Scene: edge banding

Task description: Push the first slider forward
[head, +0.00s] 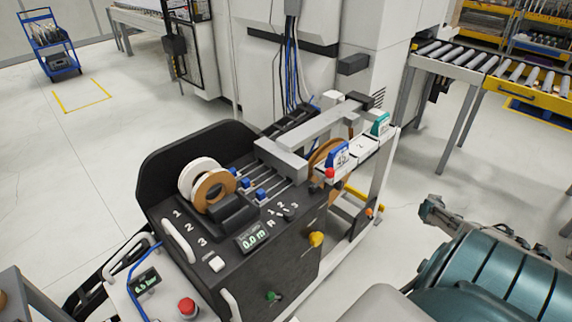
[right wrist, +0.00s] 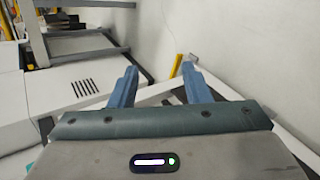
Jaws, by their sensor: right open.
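The black edge-banding machine (head: 225,235) stands in the middle of the head view. Several pale rails run across its top, with three small blue sliders: a rear left one (head: 233,171), a middle one (head: 246,183) and a front right one (head: 261,193). The numbers 1, 2, 3 are printed on the front left of the top, with 1 farthest back. My right gripper (right wrist: 158,88) is open and empty in the right wrist view, its two blue fingers apart, with no slider in that view. My left gripper is not in view.
White and brown tape rolls (head: 203,182) stand left of the sliders. A grey beam (head: 318,127) spans behind the rails. A red button (head: 187,307) and yellow knob (head: 316,239) are at the front. Open floor (head: 425,175) lies right of the machine.

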